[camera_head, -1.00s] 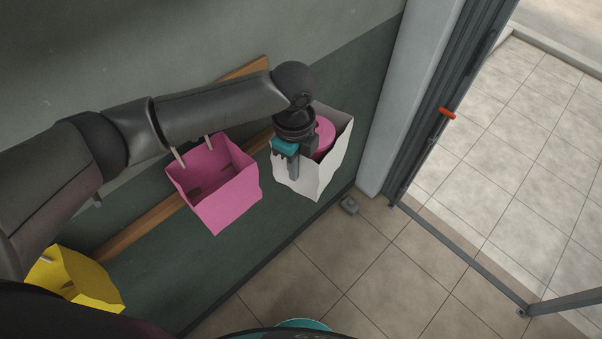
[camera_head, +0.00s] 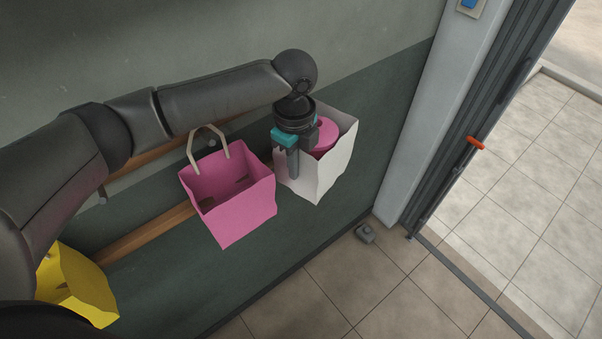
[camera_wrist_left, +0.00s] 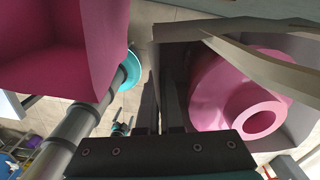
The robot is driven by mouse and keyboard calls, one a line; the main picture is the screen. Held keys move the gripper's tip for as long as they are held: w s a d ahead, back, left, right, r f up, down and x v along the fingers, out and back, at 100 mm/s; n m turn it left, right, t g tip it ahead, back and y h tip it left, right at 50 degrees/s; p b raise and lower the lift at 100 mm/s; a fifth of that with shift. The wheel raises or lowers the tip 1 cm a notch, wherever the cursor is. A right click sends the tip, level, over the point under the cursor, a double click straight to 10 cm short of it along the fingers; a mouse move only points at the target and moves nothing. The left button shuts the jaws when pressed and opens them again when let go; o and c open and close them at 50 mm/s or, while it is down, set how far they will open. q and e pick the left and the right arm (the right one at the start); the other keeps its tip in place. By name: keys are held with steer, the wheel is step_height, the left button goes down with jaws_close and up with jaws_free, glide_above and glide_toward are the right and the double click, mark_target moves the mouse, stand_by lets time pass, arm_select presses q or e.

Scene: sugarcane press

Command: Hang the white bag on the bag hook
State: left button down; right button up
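The white bag (camera_head: 336,165) is at the wall, right of the pink bag, with its mouth up and a round pink object (camera_head: 326,133) inside. My left gripper (camera_head: 292,168) points down at its left rim and appears shut on it. In the left wrist view, the fingers (camera_wrist_left: 160,105) are close together at the bag's edge. The bag's pale handle (camera_wrist_left: 265,65) runs above the pink object and not between the fingers. A small grey knob, perhaps a bag hook (camera_head: 212,143), shows behind the pink bag's handle. My right gripper is out of view.
The pink bag (camera_head: 240,213), its handle raised, is left of the white bag. A yellow bag (camera_head: 82,285) is farther left. A wooden rail (camera_head: 150,235) runs along the wall. A pillar and door frame (camera_head: 440,120) stand right. The tiled floor ahead is mostly clear.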

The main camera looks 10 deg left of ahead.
arm_select(q)
steer(key=shift+w+a+b, duration=0.55)
steer(key=shift+a+b, duration=0.05)
steer(key=shift+w+a+f, duration=0.25)
steer(key=shift+a+f, duration=0.1)
steer(key=shift+f, duration=0.1)
steer(key=shift+f+p, duration=0.25)
steer(key=shift+p, duration=0.05)
steer(key=shift+a+f, duration=0.1)
steer(key=shift+a+f, duration=0.1)
steer(key=shift+a, duration=0.05)
steer(key=c, duration=1)
jaws_free()
steer(key=shift+f, duration=0.1)
